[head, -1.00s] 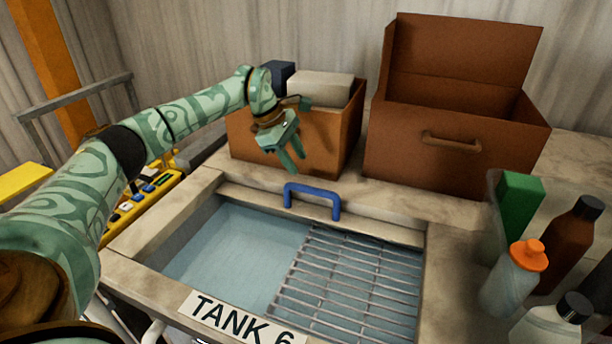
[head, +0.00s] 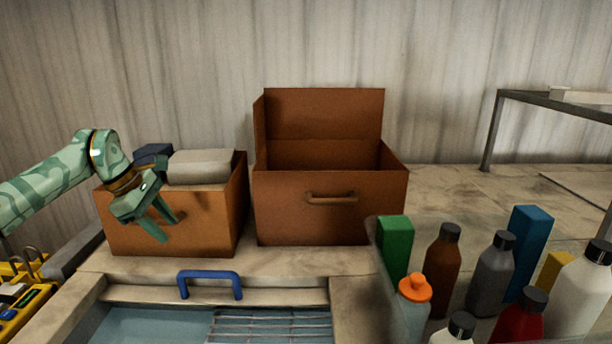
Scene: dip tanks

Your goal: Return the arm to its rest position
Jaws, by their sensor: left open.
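My left gripper (head: 160,228) is open and empty, its two green fingers pointing down in front of an orange-brown open box (head: 205,222) at the left. The left arm comes in from the left edge. The box holds a pale grey block (head: 201,166) and a dark blue block (head: 152,151). Below and right of the gripper is the blue handle (head: 209,275) at the back edge of the tank (head: 140,325), apart from the fingers. The tank's metal grate (head: 270,326) shows only in part at the bottom. My right gripper is not in view.
A brown box (head: 330,222) with a raised lid stands at the back centre. Several bottles, among them an orange-capped one (head: 408,312), crowd the front right beside a green block (head: 396,242). A yellow control box (head: 20,305) is at the lower left. A metal frame (head: 490,130) stands at the right.

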